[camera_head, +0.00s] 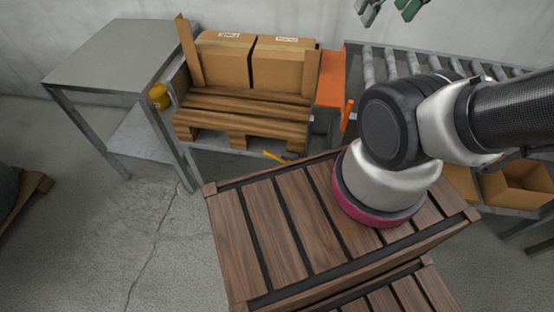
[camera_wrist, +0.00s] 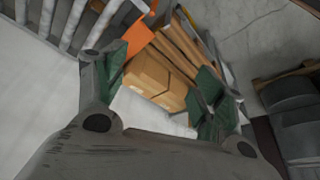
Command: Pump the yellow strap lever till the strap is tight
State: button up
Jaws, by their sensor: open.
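The yellow lever (camera_head: 275,156) shows as a small bar low at the front of the pallet bench, just behind the slatted wooden crate top. I cannot make out the strap. Two brown cartons (camera_head: 223,60) stand on a wooden pallet (camera_head: 240,106); the cartons also show in the wrist view (camera_wrist: 158,78). My gripper (camera_head: 388,8) is at the top edge of the head view, high and right of the cartons and far from the lever. In the wrist view my gripper (camera_wrist: 160,62) is open with green pads and nothing between them.
The slatted wooden crate (camera_head: 245,228) fills the near middle, below my arm. An orange panel (camera_head: 331,78) and an orange handle (camera_head: 347,114) stand right of the cartons. A roller conveyor (camera_head: 400,65) is behind.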

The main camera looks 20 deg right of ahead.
aim_at(268, 154)
jog(key=z, duration=1.4)
jog(key=k+j+z, duration=0.15)
jog(key=k+j, duration=0.85)
jog(key=k+l, duration=0.05)
